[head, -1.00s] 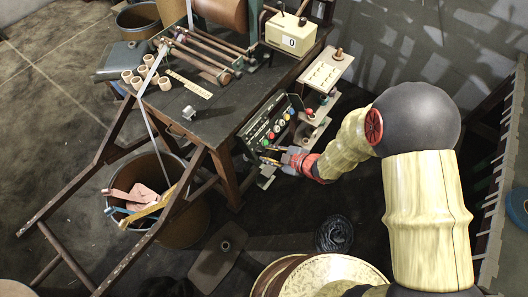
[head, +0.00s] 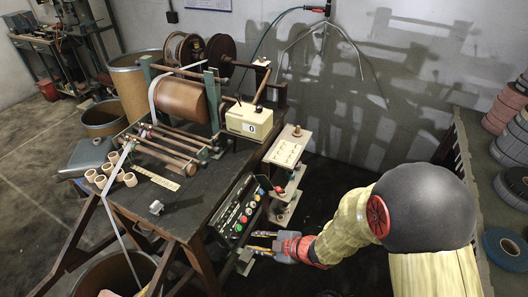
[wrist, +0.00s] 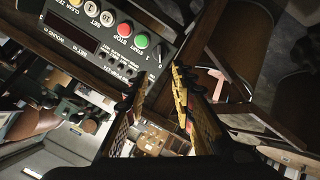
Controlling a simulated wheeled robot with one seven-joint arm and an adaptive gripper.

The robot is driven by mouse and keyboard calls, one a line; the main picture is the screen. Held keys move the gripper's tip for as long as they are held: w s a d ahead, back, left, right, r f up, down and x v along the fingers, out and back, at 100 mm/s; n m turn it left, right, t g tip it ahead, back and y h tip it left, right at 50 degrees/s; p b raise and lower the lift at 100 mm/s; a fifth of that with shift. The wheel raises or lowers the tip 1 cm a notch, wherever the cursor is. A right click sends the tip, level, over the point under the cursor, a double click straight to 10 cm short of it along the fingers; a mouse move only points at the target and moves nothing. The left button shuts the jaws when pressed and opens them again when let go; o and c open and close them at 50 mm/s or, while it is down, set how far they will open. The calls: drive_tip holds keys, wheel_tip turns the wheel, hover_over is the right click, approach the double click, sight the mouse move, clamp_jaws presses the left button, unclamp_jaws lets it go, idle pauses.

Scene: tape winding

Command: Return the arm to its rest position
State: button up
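My gripper (head: 263,241) is at the end of my arm, in front of the winding bench and just right of and below the control panel (head: 238,213). Its two yellow-padded fingers stand apart with nothing between them; the wrist view also shows my gripper (wrist: 160,75) open and empty. In the wrist view the control panel (wrist: 90,45) is at the upper left, with green, red and other buttons, close to the fingertips in the picture. I cannot tell whether a finger touches it.
The bench (head: 190,205) holds a counter box (head: 250,121), rods, a brown roll (head: 180,103) and wooden rings. A small shelf stand (head: 289,150) rises just behind my gripper. A bin (head: 115,275) stands below the bench. A rack of tape rolls (head: 505,250) is at the right.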

drive_tip(key=d+f+m+h, duration=0.4)
drive_tip(key=d+f+h, duration=0.15)
drive_tip(key=d, duration=0.35)
drive_tip(key=s+d+r+m+g+h, duration=0.15)
drive_tip(key=d+r+m+h, duration=0.35)
drive_tip(key=d, duration=0.6)
drive_tip(key=s+d+r+m, duration=0.1)
drive_tip(key=s+r+m, duration=0.2)
drive_tip(key=r, duration=0.7)
drive_tip(key=s+d+r+m+t+y, duration=0.1)
drive_tip(key=s+r+m, duration=0.3)
drive_tip(key=s+r, duration=0.3)
drive_tip(key=s+d+r+m+t+p, duration=0.1)
drive_tip(key=s+r+m, duration=0.3)
drive_tip(key=r, duration=1)
drive_tip(key=shift+s+d+r, duration=0.4)
drive_tip(key=shift+y, duration=0.25)
drive_tip(key=shift+c, duration=0.5)
